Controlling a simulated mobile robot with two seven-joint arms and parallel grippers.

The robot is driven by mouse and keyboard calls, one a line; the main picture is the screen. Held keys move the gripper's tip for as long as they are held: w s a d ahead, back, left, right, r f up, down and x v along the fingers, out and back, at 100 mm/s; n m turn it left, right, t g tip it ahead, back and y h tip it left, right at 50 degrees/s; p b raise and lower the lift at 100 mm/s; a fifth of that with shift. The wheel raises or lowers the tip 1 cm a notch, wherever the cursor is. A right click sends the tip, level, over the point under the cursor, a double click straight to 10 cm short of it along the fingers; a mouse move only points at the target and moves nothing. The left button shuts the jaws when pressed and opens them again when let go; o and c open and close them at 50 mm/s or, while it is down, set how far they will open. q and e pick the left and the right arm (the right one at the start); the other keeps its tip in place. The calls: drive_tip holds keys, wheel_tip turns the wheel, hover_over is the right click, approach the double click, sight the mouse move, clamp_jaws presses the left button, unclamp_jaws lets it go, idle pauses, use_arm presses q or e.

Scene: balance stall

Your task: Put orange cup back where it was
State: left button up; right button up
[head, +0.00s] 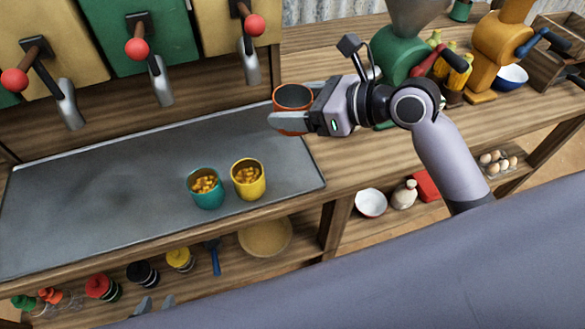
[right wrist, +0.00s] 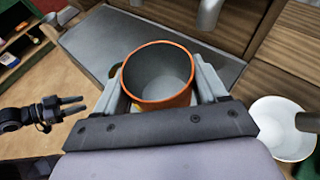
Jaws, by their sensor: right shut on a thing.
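The orange cup (head: 293,97) is held upright between the fingers of my right gripper (head: 291,105), near the right end of the grey metal tray (head: 90,190). In the right wrist view the orange cup (right wrist: 158,78) sits between both fingers and its grey inside looks empty. I cannot tell if its base touches anything. A teal cup (head: 206,192) and a yellow cup (head: 248,182), both with yellow pieces inside, stand side by side on the tray. My left gripper (head: 154,305) is low at the front, its fingertips apart and empty; it also shows in the right wrist view (right wrist: 72,106).
Dispensers with red-knobbed levers (head: 138,48) and metal spouts stand behind the tray. Green (head: 398,48) and orange (head: 496,45) machines stand at the back right, with a blue bowl (head: 510,77). A shelf below holds jars and bowls. The tray's left part is clear.

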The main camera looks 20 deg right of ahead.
wheel_tip(320, 180, down, 16)
drive_tip(key=b, duration=0.3)
drive_tip(key=shift+f+b, duration=0.1)
drive_tip(key=shift+b, duration=0.2)
drive_tip(key=o, duration=1.1)
drive_tip(key=shift+f, duration=0.15)
drive_tip(key=shift+r, duration=0.2)
drive_tip(key=v, duration=1.2)
drive_tip(key=shift+p, duration=0.35)
